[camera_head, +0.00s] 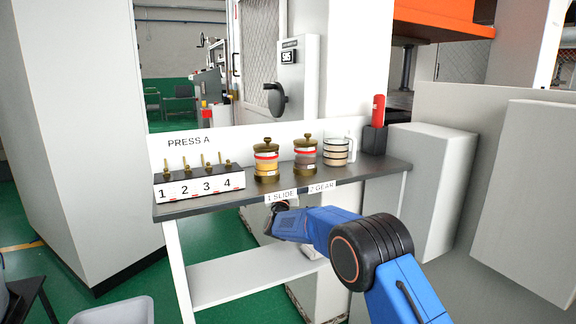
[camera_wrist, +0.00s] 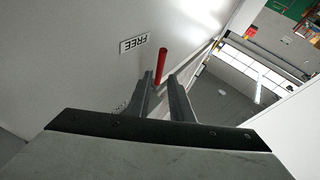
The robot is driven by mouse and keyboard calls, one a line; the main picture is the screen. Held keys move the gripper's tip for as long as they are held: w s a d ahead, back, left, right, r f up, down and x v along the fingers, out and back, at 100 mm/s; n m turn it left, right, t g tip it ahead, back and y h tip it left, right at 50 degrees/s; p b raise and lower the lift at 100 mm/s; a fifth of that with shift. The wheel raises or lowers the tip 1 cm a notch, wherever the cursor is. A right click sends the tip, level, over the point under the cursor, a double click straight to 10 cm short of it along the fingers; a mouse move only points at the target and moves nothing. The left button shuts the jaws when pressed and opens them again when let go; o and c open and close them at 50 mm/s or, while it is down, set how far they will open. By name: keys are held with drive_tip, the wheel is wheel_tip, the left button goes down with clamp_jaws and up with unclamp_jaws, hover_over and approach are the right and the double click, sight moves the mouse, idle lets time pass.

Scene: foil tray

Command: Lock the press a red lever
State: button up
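In the wrist view a red lever (camera_wrist: 162,64) sticks out beside a pale wall panel. A small label reading FREE (camera_wrist: 135,43), upside down in this view, is fixed to the panel near it. My gripper (camera_wrist: 161,86) is open, with its two grey fingers apart. The lever's lower end shows in the gap between the fingertips; I cannot tell whether it is within the fingers or just beyond them. In the head view my gripper (camera_head: 280,212) is small and dark, just below the shelf's front edge. The lever by it is not clear there.
A dark shelf (camera_head: 250,200) marked PRESS A holds a numbered block (camera_head: 199,186), two jars (camera_head: 265,160) and a mug-like cup (camera_head: 338,152). A red object (camera_head: 378,110) stands in a dark holder at its right end. A grey box (camera_head: 430,190) stands right of it.

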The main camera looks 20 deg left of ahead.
drive_tip(key=x, duration=0.8)
drive_tip(key=shift+w+a, duration=0.15)
drive_tip(key=shift+w, duration=0.05)
drive_tip(key=shift+r, duration=0.1)
drive_tip(key=shift+c, duration=0.4)
clamp_jaws()
